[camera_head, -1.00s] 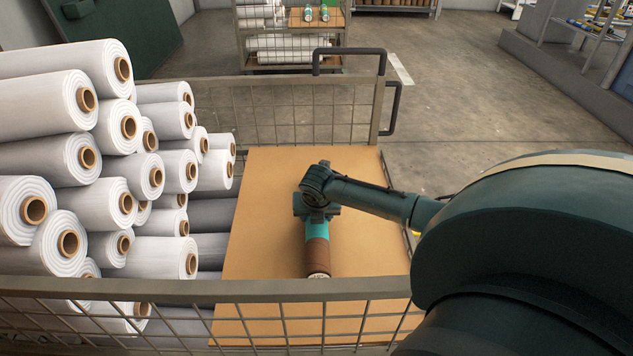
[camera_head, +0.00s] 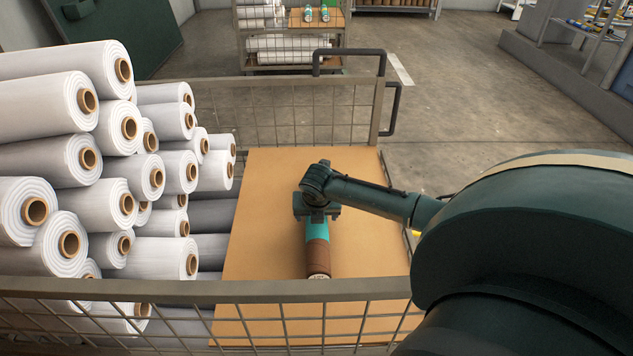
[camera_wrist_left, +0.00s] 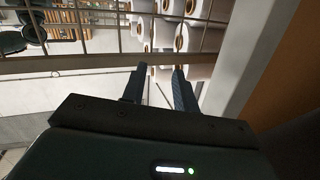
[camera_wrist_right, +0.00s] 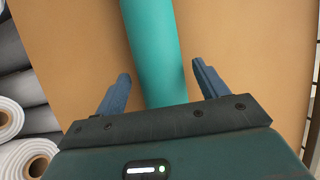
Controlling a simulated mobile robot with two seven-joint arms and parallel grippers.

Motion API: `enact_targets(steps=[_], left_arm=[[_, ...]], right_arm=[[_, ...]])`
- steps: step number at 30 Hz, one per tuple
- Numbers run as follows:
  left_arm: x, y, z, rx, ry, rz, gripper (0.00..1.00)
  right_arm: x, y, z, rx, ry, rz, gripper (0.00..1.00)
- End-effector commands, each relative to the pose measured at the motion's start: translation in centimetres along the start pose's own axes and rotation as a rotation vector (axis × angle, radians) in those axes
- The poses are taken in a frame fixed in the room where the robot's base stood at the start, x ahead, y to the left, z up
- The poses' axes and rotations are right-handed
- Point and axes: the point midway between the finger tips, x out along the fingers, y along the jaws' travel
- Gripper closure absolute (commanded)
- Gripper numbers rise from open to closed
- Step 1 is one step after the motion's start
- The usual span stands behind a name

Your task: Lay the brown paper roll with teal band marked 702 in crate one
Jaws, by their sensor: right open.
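A brown paper roll with a teal band (camera_head: 317,252) lies on a tan board (camera_head: 262,215) inside a wire-mesh cage. No number can be read on it. My right gripper (camera_head: 317,212) is over the far part of the roll. In the right wrist view the teal surface (camera_wrist_right: 155,50) runs between the fingers of the open gripper (camera_wrist_right: 158,88), with a gap on each side. My left gripper (camera_wrist_left: 161,90) shows only in its wrist view; its fingers are apart with nothing between them. I cannot tell which container is crate one.
White rolls with brown cores (camera_head: 125,205) are stacked left of the board. The cage's near rail (camera_head: 200,290) and far mesh (camera_head: 290,112) bound it. A farther cart (camera_head: 290,50) holds white rolls and teal-banded items. The board is clear around the roll.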

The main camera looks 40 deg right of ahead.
Motion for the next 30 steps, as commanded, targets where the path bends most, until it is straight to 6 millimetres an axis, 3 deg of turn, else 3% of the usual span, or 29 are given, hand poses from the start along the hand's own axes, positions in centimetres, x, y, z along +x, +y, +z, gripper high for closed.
enact_targets(steps=[9,15,21,30], left_arm=[[-1.0,-0.4,-0.2,-0.065,-0.191,0.011,0.71],[-1.6,-0.4,-0.4,-0.097,-0.239,0.014,0.71],[-1.8,-0.7,-0.8,-0.112,-0.229,0.006,0.71],[-1.8,-0.7,-0.8,-0.113,-0.228,0.005,0.71]], right_arm=[[-7.0,0.0,0.2,-0.004,-0.002,0.0,0.28],[-10.2,0.0,0.1,-0.002,-0.001,0.001,0.28],[-11.4,0.0,0.0,-0.001,0.0,0.0,0.28],[-11.4,0.0,0.0,0.0,0.0,0.0,0.28]])
